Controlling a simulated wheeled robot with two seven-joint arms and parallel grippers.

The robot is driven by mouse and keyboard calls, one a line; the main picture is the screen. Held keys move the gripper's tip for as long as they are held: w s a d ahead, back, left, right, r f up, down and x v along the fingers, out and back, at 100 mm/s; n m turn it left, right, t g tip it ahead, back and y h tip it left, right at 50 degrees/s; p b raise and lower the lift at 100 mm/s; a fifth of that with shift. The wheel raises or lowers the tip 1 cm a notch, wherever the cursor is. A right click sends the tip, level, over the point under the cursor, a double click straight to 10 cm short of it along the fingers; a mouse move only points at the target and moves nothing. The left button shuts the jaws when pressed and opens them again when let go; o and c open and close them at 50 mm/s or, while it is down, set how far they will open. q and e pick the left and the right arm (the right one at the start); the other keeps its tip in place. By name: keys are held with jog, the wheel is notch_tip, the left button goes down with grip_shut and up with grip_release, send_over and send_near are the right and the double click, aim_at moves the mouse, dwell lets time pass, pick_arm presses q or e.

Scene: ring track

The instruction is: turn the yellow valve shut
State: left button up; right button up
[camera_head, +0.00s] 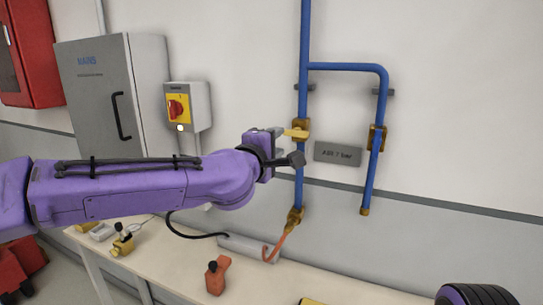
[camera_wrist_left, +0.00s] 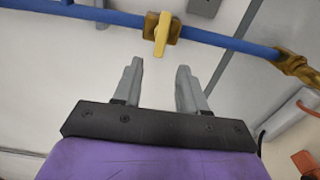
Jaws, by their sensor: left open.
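The yellow valve handle (camera_head: 296,133) sits on a brass body on the upright blue pipe (camera_head: 304,90). In the left wrist view the handle (camera_wrist_left: 162,33) appears to lie across the pipe (camera_wrist_left: 230,42). My left gripper (camera_head: 288,147) is close to the valve, its arm coming in from the left. In the left wrist view the gripper (camera_wrist_left: 159,68) is open and empty, with the handle just beyond and between the fingertips, apart from them. The gripper partly hides the pipe below the valve in the head view. My right gripper is not in view.
A blue branch pipe with a brass fitting (camera_head: 377,138) and a grey sign (camera_head: 338,154) are to the right. A switch box (camera_head: 188,105) and a grey cabinet (camera_head: 113,90) are at left. A bench (camera_head: 180,270) below holds tools, an orange hose (camera_head: 278,243) and a grey cylinder.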

pick_arm(q)
jog(key=v, duration=0.4)
jog(key=shift+b, duration=0.3)
jog(key=shift+a, duration=0.1)
jog(key=s+a+f+m+g+y, duration=0.1)
jog(key=s+a+f+g+y, duration=0.2)
jog(key=f, duration=1.1)
jog(key=s+a+f+m+g+y, duration=0.1)
jog(key=s+a+f+m, duration=0.2)
jog(key=f, duration=1.1)
jog(key=s+a+f+g+y, duration=0.25)
jog(key=a+f, duration=0.25)
jog(key=f, duration=0.9)
jog(key=s+a+f+m+g, duration=0.1)
jog(key=s+a+f, duration=0.3)
jog(key=s, duration=0.6)
jog(key=s+a+f+m+g+y, duration=0.1)
jog(key=s+a+f+g, duration=0.3)
jog(key=s+f, duration=0.5)
jog(key=s+a+f+m+g+y, duration=0.1)
jog(key=s+a+f, duration=0.4)
jog(key=s, duration=0.6)
jog(key=shift+f+m+g, duration=0.4)
jog(key=shift+f+g, duration=0.35)
jog(key=shift+f, duration=0.05)
jog(key=shift+a+y, duration=0.1)
jog(key=shift+y, duration=0.15)
